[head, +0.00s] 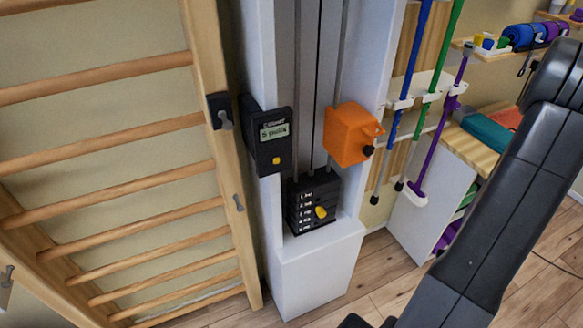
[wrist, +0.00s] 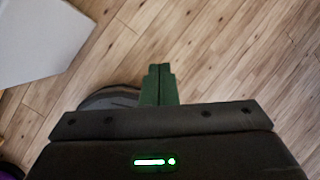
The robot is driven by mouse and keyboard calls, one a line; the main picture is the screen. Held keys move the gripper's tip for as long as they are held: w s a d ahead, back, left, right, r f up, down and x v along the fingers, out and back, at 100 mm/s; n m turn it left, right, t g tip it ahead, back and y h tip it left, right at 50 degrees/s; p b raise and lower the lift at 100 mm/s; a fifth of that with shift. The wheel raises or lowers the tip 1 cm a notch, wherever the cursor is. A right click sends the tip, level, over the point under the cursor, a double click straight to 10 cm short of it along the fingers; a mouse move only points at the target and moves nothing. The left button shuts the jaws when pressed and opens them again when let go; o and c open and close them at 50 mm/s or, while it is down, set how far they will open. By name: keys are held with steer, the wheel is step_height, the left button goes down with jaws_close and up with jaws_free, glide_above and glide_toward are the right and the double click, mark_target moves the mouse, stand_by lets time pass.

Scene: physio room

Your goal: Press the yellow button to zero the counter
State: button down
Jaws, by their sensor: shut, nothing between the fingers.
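The black counter box (head: 268,138) is fixed to the left side of the white column. Its small green display appears to read "5 pulls". The yellow button (head: 276,161) sits on its front, below the display. A larger yellow knob (head: 321,212) is on the black weight stack lower down, apart from the counter. My gripper (wrist: 159,72) shows in the wrist view with its green-grey fingers together and nothing between them, above the wooden floor. The counter and button are not in the wrist view. In the head view my arm comes down at the right, and the fingers are not seen.
The white column (head: 312,275) carries an orange box (head: 352,133) right of the counter. Wooden wall bars (head: 110,137) stand at the left. Blue, green and purple poles hang at the right beside a cabinet (head: 424,215). Wooden floor (head: 375,275) is clear before the column.

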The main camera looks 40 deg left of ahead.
steer(key=w+d+r+n+t+h+b, duration=0.2)
steer(key=w+d+r+n+t+h, duration=0.25)
steer(key=d+r+n+h, duration=0.5)
steer(key=w+d+r+n+t+h+b, duration=0.1)
steer(key=d+r+n+t+h, duration=0.1)
steer(key=r, duration=0.4)
steer(key=w+d+r+n+t+h+b, duration=0.1)
steer(key=d+r+n+t, duration=0.1)
steer(key=r, duration=0.5)
steer(key=shift+r+n+t+h, duration=0.2)
steer(key=shift+n+t+h, duration=0.15)
steer(key=shift+n+t, duration=0.45)
steer(key=shift+d, duration=0.1)
